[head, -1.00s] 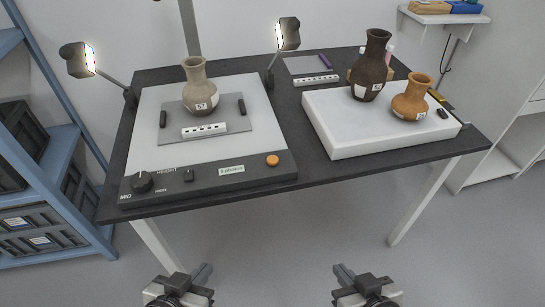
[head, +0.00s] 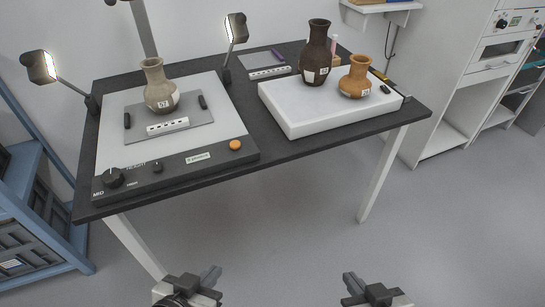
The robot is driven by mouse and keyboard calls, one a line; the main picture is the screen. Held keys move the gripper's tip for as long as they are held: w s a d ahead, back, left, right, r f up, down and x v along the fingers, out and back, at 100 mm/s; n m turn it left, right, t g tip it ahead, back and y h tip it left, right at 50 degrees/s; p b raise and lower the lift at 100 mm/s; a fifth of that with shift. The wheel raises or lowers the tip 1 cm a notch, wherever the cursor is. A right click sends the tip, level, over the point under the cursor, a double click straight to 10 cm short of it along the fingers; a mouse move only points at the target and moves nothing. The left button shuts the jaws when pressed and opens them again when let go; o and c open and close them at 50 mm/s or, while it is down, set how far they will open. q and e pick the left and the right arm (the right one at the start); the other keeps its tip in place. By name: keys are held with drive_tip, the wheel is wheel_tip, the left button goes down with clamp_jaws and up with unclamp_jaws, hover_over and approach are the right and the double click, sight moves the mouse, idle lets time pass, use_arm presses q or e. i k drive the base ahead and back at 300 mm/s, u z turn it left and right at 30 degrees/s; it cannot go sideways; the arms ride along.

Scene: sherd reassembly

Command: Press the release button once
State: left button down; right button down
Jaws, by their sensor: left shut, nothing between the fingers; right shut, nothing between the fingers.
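An orange round button (head: 235,145) sits at the right end of the dark front panel (head: 185,163) of a copy-stand-like unit on the table. Its label is too small to read, so I cannot tell whether it is the release button. A black knob (head: 113,177) and a smaller black knob (head: 157,167) are on the same panel. My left gripper (head: 213,275) is shut and empty at the bottom of the head view, in front of and below the table. My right gripper (head: 350,280) is shut and empty further right. Both are well apart from the button.
A beige vase (head: 160,90) stands on the unit's grey plate (head: 190,127). A dark vase (head: 315,55) and an orange jar (head: 355,78) stand on a white block (head: 310,118). Two lamps (head: 42,67) (head: 237,27) flank the unit. The floor before the table (head: 290,210) is clear.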

sight(235, 144)
drive_tip(key=z, duration=0.85)
drive_tip(key=k, duration=1.1)
drive_tip(key=z, duration=0.8)
drive_tip(key=i, duration=0.9)
drive_tip(key=u, duration=1.05)
drive_tip(key=i, duration=1.4)
drive_tip(key=u, duration=1.65)
drive_tip(key=i, duration=0.15)
drive_tip(key=z, duration=0.1)
